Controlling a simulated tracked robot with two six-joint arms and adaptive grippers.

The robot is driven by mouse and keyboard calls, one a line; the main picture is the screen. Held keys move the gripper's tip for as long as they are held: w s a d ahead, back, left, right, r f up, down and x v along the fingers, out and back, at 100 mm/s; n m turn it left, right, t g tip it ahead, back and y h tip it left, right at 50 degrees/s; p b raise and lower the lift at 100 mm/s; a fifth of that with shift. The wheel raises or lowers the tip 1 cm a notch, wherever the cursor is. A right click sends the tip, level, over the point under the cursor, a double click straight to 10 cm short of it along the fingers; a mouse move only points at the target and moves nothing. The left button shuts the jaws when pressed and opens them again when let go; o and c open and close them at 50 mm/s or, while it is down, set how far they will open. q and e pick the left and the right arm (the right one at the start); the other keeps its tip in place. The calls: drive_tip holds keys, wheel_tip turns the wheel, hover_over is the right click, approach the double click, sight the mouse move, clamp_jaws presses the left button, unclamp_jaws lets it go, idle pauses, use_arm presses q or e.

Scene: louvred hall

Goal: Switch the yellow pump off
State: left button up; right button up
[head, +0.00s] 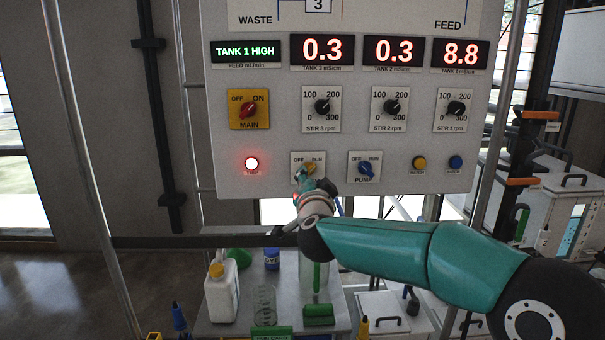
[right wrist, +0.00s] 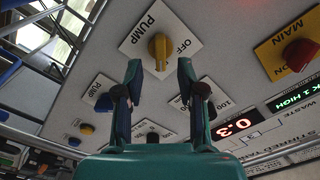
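The yellow pump switch (right wrist: 158,48) is a yellow knob on a white plate marked PUMP and OFF in the right wrist view. Its lower end points down in that picture, away from the OFF word; its RUN word is hidden there. My right gripper (right wrist: 160,71) is open, with one finger on each side below the knob, apart from it. In the head view the right gripper (head: 302,178) is in front of the yellow switch's plate (head: 317,158) and covers much of the knob. My left gripper is not in view.
A blue pump switch (head: 366,169) is just to the right. The red main switch (head: 248,110) is up to the left, above a lit red lamp (head: 251,163). Stir dials (head: 322,107) are above. A white jug (head: 221,291) and glassware stand below the panel.

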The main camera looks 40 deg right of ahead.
drive_tip(key=shift+x, duration=1.95)
drive_tip(key=shift+p, duration=0.35)
drive_tip(key=shift+w+d, duration=0.2)
drive_tip(key=shift+w, duration=0.1)
clamp_jaws()
